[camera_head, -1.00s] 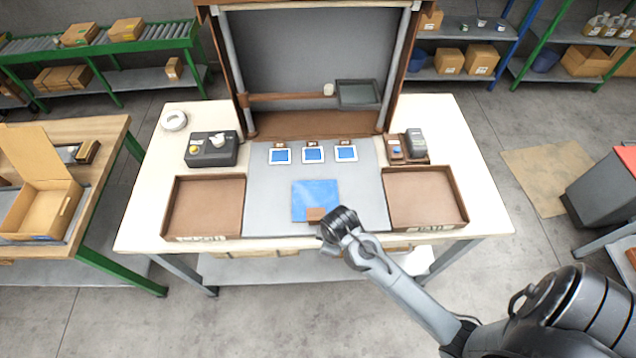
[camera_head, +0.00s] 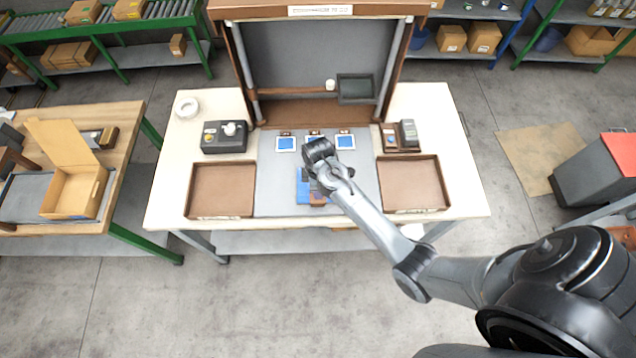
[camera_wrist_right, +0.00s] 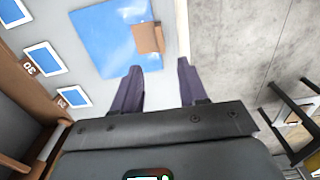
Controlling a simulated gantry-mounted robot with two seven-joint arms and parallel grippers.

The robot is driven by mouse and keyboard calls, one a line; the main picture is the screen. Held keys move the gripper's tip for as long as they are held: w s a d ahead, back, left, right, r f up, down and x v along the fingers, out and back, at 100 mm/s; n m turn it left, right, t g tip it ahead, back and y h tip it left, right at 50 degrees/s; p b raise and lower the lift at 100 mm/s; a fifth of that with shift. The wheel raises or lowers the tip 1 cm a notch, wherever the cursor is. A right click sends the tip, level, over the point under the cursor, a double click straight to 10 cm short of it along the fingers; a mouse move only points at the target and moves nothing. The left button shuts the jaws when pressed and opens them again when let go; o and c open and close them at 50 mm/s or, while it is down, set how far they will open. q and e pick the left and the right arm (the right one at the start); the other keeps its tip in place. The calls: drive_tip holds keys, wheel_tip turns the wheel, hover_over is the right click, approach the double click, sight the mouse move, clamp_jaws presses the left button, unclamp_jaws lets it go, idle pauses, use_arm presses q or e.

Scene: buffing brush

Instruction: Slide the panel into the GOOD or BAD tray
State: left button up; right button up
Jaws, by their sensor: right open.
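The blue panel (camera_head: 303,190) lies on the grey mat in the middle of the table, partly hidden by my right arm in the head view. A small brown block (camera_head: 319,200) sits at its front edge. In the right wrist view, the panel (camera_wrist_right: 105,40) and the block (camera_wrist_right: 148,38) lie beyond the fingertips. My right gripper (camera_wrist_right: 160,66) is open and empty, its fingers apart from both. A brown tray (camera_head: 222,190) stands left of the mat and another brown tray (camera_head: 413,186) right of it. Both look empty; I cannot read their front labels. My left gripper is out of view.
Several small blue-faced squares (camera_head: 345,142) lie behind the panel. A dark control box (camera_head: 224,137) is at the back left and a small device (camera_head: 409,133) at the back right. A brown-framed rack (camera_head: 318,110) rises at the back. The table's front edge is close to the trays.

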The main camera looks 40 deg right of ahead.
sight(318, 202)
drive_tip(key=shift+f, duration=0.2)
wheel_tip(318, 202, down, 10)
drive_tip(key=shift+f, duration=0.25)
idle(0.5)
clamp_jaws()
